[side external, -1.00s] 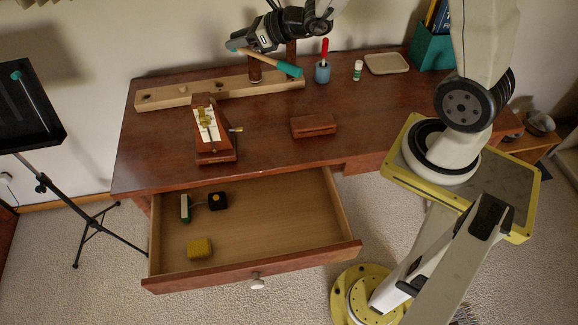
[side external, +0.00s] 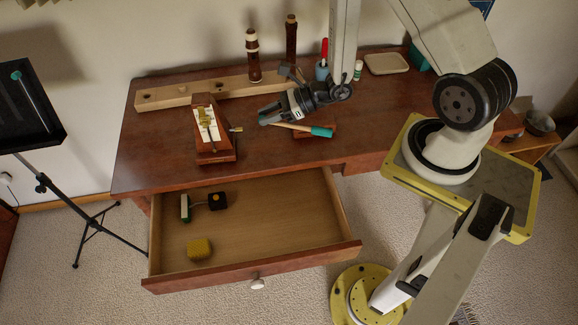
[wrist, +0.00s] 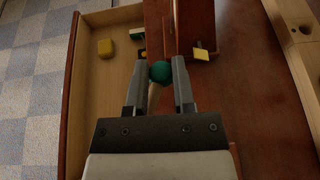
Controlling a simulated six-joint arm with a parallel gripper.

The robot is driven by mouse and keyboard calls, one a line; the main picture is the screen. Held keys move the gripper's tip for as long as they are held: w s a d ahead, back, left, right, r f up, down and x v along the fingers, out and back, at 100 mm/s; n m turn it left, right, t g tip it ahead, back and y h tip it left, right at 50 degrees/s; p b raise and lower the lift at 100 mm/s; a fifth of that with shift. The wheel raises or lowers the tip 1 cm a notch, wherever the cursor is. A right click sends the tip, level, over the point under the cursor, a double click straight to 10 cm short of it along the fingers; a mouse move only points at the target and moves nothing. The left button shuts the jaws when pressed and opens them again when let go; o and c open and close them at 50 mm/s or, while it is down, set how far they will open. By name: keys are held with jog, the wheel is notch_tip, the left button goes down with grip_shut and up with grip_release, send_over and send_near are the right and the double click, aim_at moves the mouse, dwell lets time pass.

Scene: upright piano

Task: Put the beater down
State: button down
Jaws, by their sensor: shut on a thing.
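The beater (side external: 322,131) has a pale wooden shaft and a teal handle. My gripper (side external: 265,116) is shut on it over the middle of the desk, right of the metronome (side external: 212,130). The handle points right and passes in front of the reddish-brown wooden block (side external: 328,126). In the wrist view, the beater's round green head (wrist: 160,72) shows between the fingertips of my gripper (wrist: 160,78), with part of the pale shaft below it. I cannot tell whether the beater touches the desk or block.
The desk (side external: 160,135) has a wooden rack (side external: 190,93) at the back with two dark turned pieces upright. A blue cup (side external: 322,70), glue stick (side external: 358,70) and tray (side external: 387,63) stand behind. The open drawer (side external: 260,225) holds a yellow block (side external: 199,249) and a brush.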

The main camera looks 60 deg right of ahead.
jog(key=s+a+f+n+g+y, duration=0.1)
jog(key=s+a+f, duration=0.2)
jog(key=s, duration=0.5)
jog(key=s+a+f+n+g+y, duration=0.1)
jog(key=s+a+f, duration=0.3)
jog(key=s, duration=0.4)
jog(key=s+a+f+n+g+y, duration=0.1)
jog(key=s+a+f+n+g, duration=0.1)
jog(key=s, duration=0.6)
jog(key=shift+a+f, duration=0.8)
jog(key=shift+f, duration=0.55)
jog(key=shift+g, duration=0.3)
jog(key=w+a+f, duration=0.1)
jog(key=w+f, duration=0.1)
jog(key=w, duration=0.1)
jog(key=w+a+f, duration=0.2)
jog(key=w+f, duration=0.1)
jog(key=w, duration=0.1)
jog(key=w+a+f, duration=0.2)
jog(key=w+f, duration=0.1)
jog(key=w, duration=0.1)
jog(key=shift+a, duration=0.25)
jog(key=shift+w+a+f, duration=0.1)
jog(key=shift+w+f, duration=0.15)
jog(key=shift+f, duration=0.1)
